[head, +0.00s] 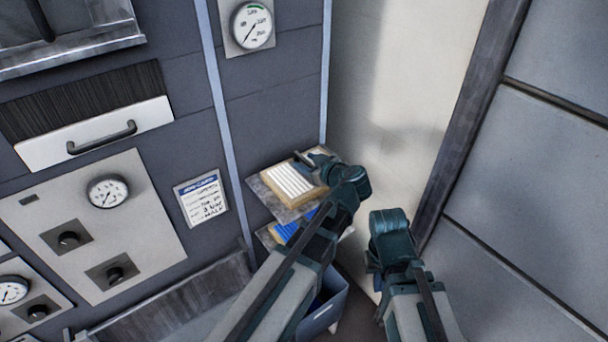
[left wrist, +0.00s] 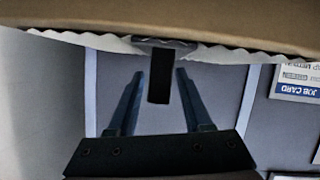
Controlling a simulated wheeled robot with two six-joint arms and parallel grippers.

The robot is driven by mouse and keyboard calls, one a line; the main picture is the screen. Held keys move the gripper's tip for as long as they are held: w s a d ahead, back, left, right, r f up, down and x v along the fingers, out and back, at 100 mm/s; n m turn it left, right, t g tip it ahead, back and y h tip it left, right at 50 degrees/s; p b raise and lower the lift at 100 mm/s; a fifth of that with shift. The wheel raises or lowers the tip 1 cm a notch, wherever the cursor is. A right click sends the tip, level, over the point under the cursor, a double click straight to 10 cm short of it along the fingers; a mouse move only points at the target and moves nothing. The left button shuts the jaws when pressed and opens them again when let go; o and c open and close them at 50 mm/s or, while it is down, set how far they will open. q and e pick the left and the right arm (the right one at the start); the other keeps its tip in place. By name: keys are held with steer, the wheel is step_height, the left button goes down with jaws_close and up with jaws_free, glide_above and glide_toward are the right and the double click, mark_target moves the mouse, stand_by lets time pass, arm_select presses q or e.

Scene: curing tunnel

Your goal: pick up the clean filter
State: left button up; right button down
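The clean filter, a tan-framed panel with white pleats (head: 290,185), lies on the upper shelf (head: 262,197) at the centre of the head view. My left gripper (head: 313,161) is at its far right edge and partly covers that corner. In the left wrist view the filter's tan frame (left wrist: 160,18) fills the top, with a black tab (left wrist: 159,88) sticking out from it. The fingers of my left gripper are open, one on each side of the tab, with gaps showing. My right gripper (head: 374,262) hangs to the right of the shelf; its fingers are mostly hidden.
A blue filter (head: 288,229) lies on the lower shelf, partly behind my left arm. A blue-grey bin (head: 324,315) stands below. A job card (head: 201,198) and gauge panel (head: 95,225) are on the wall at left.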

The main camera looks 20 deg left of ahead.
arm_select(q)
steer(key=shift+c, duration=1.1)
steer(key=shift+w+a+f, duration=0.1)
steer(key=shift+a, duration=0.15)
jaws_close()
steer(key=shift+d, duration=0.1)
